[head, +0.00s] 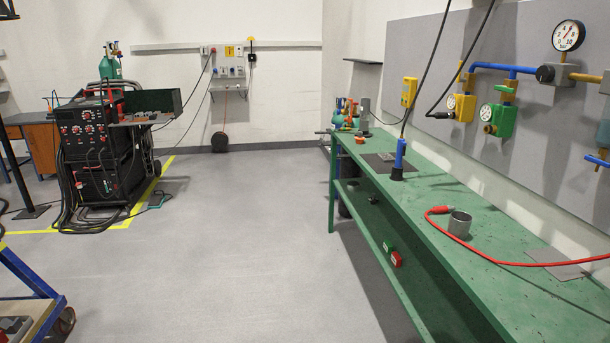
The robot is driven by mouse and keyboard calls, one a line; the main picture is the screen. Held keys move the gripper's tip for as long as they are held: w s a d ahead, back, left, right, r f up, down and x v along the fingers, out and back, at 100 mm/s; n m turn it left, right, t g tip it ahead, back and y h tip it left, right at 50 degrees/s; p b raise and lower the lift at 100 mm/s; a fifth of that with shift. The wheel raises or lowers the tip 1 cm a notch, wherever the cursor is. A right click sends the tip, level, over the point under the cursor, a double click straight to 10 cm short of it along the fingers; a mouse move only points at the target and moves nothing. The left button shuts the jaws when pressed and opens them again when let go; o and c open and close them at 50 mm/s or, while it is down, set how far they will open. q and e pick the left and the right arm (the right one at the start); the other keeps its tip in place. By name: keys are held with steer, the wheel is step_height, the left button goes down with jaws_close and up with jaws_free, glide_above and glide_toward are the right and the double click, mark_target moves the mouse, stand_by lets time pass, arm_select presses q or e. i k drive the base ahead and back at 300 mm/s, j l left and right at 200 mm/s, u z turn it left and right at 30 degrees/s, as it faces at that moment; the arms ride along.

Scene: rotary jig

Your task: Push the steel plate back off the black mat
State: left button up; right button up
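A dark flat piece (375,163) lies on the far half of the green workbench at the right; it may be the black mat. A small grey piece (387,156) seems to lie on it, too small to tell whether it is the steel plate. A grey flat sheet (557,264) lies on the near part of the bench, partly crossed by a red cable; no black mat shows under it. Neither of my grippers is in view.
The green workbench (470,262) runs along the right wall. A welding machine (95,150) stands at the left. The grey floor (240,240) between is clear.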

mark_target(386, 158)
steer(key=i+j+z, duration=0.1)
steer(key=i+z, duration=0.2)
steer(key=i, duration=0.2)
steer(key=i+j+z, duration=0.25)
steer(key=i, duration=0.2)
steer(key=i+j+z, duration=0.3)
steer(key=i, duration=0.15)
steer(key=i+j, duration=0.15)
steer(key=i, duration=0.2)
